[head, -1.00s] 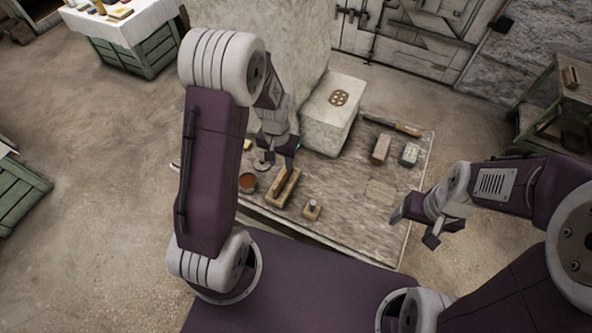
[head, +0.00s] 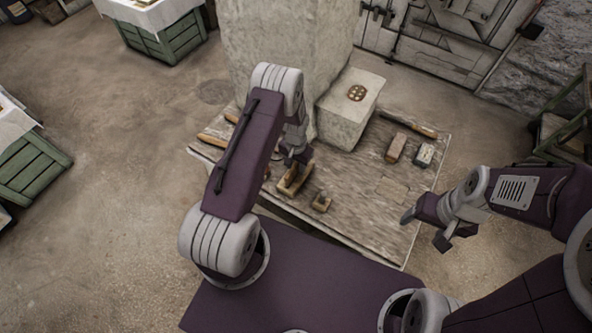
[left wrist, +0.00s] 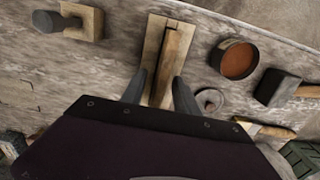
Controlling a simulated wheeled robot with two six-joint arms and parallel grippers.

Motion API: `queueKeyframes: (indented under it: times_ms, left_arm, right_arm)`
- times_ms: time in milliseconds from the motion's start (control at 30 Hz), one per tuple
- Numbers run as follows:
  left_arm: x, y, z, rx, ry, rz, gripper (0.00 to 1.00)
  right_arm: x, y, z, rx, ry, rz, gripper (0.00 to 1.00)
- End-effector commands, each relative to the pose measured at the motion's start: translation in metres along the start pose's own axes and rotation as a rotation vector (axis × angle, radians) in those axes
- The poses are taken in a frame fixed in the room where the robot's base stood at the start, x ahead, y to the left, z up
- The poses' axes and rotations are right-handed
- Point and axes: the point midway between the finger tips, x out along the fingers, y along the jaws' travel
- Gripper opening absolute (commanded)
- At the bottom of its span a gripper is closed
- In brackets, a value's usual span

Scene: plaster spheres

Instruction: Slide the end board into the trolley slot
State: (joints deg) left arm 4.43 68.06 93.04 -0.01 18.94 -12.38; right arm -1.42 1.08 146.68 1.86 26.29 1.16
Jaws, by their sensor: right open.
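I cannot pick out an end board or a slotted trolley for certain. A flat wooden piece with a raised bar along it (head: 290,186) lies on the worktable (head: 365,215); it also shows in the left wrist view (left wrist: 155,50). My left gripper (head: 296,160) is over its far end in the head view. In the left wrist view its fingers (left wrist: 163,88) are apart, one towards each side of this piece; contact cannot be told. My right gripper (head: 424,228) is open and empty by the table's right front edge.
The left wrist view shows a red-filled tin (left wrist: 237,62), a dark-headed mallet (left wrist: 278,88), a brush (left wrist: 262,130), a disc (left wrist: 210,100) and a pegged wooden block (left wrist: 75,22). A pale stone block (head: 345,115) and two small blocks (head: 396,148) stand further back.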

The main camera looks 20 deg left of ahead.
Motion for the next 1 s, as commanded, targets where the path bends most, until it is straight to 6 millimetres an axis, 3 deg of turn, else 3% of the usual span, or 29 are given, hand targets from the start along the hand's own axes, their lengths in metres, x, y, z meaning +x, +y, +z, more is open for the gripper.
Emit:
queueKeyframes:
  times_ms: [100, 333, 367, 500, 833, 1000]
  left_arm:
    - [0.016, 0.000, 0.000, 0.000, -0.001, 0.000, 0.36]
    - [0.019, 0.000, -0.001, 0.000, 0.002, 0.000, 0.36]
    - [0.019, 0.000, -0.001, 0.000, 0.002, 0.000, 0.34]
    - [0.019, 0.000, 0.000, 0.000, 0.001, 0.000, 0.00]
    - [0.018, 0.000, -0.001, 0.000, 0.002, 0.000, 0.00]
    - [-0.001, 0.000, -0.001, 0.000, 0.003, -0.001, 0.00]
  right_arm:
    - [0.000, 0.000, 0.000, 0.000, 0.000, 0.000, 0.71]
    - [0.001, 0.000, 0.000, 0.000, 0.000, 0.000, 0.71]
    - [0.001, 0.000, 0.000, 0.000, 0.000, 0.000, 0.71]
    - [0.001, 0.000, 0.000, 0.000, 0.000, 0.000, 0.71]
    - [0.000, 0.000, 0.000, 0.000, 0.000, 0.000, 0.71]
    - [-0.001, 0.000, 0.000, 0.000, 0.000, 0.000, 0.71]
